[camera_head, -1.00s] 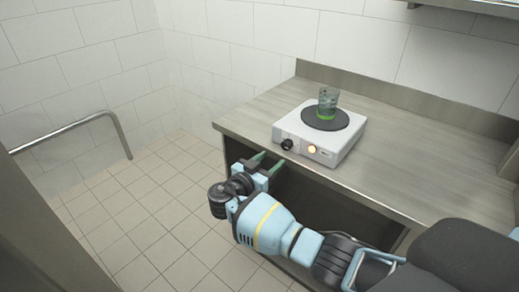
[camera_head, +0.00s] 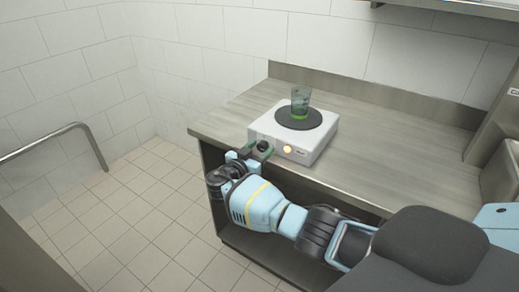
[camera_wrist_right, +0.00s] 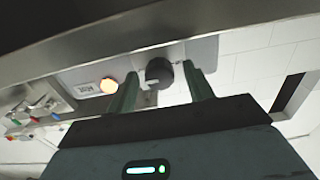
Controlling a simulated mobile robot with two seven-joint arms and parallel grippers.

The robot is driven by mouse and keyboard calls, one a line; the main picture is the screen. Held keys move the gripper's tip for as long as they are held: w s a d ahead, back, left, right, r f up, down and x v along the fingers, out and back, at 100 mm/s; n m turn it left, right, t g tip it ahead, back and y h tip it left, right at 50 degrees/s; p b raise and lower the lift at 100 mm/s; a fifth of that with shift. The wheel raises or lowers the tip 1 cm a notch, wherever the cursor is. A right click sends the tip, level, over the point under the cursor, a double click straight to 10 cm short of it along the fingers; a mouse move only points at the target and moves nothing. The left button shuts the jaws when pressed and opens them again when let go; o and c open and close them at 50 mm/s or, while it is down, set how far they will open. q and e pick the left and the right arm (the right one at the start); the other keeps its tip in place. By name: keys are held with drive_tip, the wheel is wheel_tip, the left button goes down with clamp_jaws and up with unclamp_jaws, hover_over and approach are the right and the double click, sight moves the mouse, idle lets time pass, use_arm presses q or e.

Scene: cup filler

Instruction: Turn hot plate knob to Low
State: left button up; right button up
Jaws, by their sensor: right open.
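The white hot plate (camera_head: 312,140) stands near the front edge of the steel counter. Its black knob (camera_head: 263,146) is on the front face, left of a glowing orange light (camera_head: 287,149). My right gripper (camera_head: 259,150) is at the knob. In the right wrist view the black knob (camera_wrist_right: 159,72) sits between the two green fingers of my open right gripper (camera_wrist_right: 162,90), with the light (camera_wrist_right: 108,86) to its left. I cannot tell whether the fingers touch the knob. My left gripper is not in view.
A glass cup (camera_head: 301,101), green at its base, stands on the dark round heating plate (camera_head: 306,119). The steel counter (camera_head: 400,150) is clear to the right. Below it is an open dark space. A metal rail (camera_head: 50,144) runs along the left wall.

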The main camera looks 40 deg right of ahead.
drive_tip(key=c, duration=1)
